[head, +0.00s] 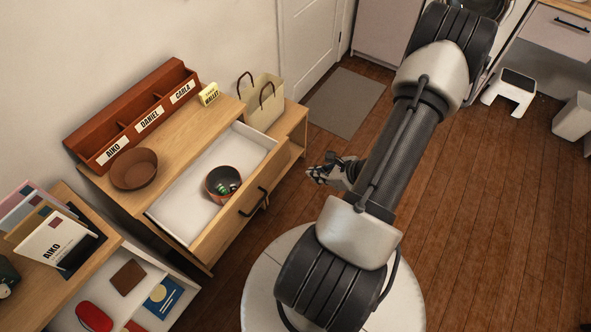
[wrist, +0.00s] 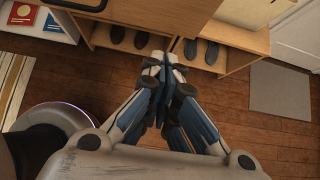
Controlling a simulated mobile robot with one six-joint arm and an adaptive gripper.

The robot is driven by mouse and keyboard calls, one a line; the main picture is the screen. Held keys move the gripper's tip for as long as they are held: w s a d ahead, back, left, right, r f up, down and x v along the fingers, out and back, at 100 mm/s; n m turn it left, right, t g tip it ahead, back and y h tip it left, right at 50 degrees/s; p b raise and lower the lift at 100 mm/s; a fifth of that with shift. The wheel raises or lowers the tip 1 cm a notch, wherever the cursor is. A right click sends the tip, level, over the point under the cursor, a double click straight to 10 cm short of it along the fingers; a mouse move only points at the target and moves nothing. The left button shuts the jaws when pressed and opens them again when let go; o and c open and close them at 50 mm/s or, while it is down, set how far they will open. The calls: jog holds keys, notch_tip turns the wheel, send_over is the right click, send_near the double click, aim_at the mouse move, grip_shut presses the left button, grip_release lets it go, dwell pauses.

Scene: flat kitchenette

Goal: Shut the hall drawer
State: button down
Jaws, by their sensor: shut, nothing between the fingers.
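The hall drawer (head: 178,210) stands open in the wooden hall cabinet in the head view. The drawer front (head: 241,208) is wood with a dark bar handle (head: 252,203). My gripper (head: 312,172) is shut and empty, in front of the drawer's right end and apart from it. In the wrist view my gripper (wrist: 165,65) points toward the cabinet, with a wooden front and a dark handle (wrist: 80,4) at the top edge.
Another open drawer (head: 75,290) is at lower left. Shoes (wrist: 141,40) sit on a low shelf.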

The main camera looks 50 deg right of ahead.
jog(key=b, duration=0.4)
send_near(278, 171)
jog(key=shift+x, duration=2.25)
jog(key=shift+d+f, duration=0.1)
